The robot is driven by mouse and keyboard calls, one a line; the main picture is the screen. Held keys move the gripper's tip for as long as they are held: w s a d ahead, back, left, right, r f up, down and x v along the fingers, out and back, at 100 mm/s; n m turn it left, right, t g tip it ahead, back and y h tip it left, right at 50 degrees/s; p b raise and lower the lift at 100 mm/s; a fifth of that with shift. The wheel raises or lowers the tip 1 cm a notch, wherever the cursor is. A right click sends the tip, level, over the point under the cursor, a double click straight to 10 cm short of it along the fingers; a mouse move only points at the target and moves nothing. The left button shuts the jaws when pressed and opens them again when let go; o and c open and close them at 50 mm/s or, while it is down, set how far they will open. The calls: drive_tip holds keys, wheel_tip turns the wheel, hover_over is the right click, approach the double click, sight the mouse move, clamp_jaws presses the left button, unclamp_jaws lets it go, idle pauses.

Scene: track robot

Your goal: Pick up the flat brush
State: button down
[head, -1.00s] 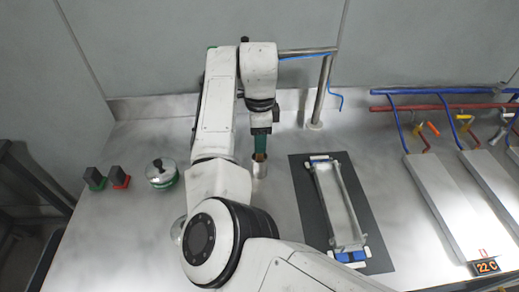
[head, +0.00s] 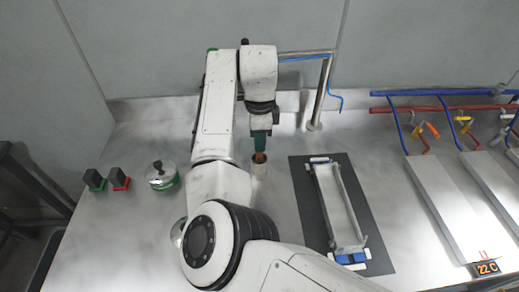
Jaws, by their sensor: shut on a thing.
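My gripper (head: 260,145) points down over a small metal cup (head: 259,170) in the middle of the counter. It is shut on a narrow brown-orange piece (head: 260,157), which appears to be part of the flat brush. The green part at the end of my arm sits just above this piece. The lower part of the brush is hidden, and I cannot tell whether it is still inside the cup. The bristles do not show.
A lidded round pot (head: 162,175) and two dark blocks with green and red bases (head: 119,179) stand at the left. A dark mat (head: 305,200) with a metal frame (head: 338,210) lies at right.

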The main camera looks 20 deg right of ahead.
drive_tip(key=shift+r, duration=0.2)
wheel_tip(320, 180, up, 18)
drive_tip(key=shift+f+b, duration=0.15)
drive_tip(key=shift+b, duration=0.2)
idle(0.6)
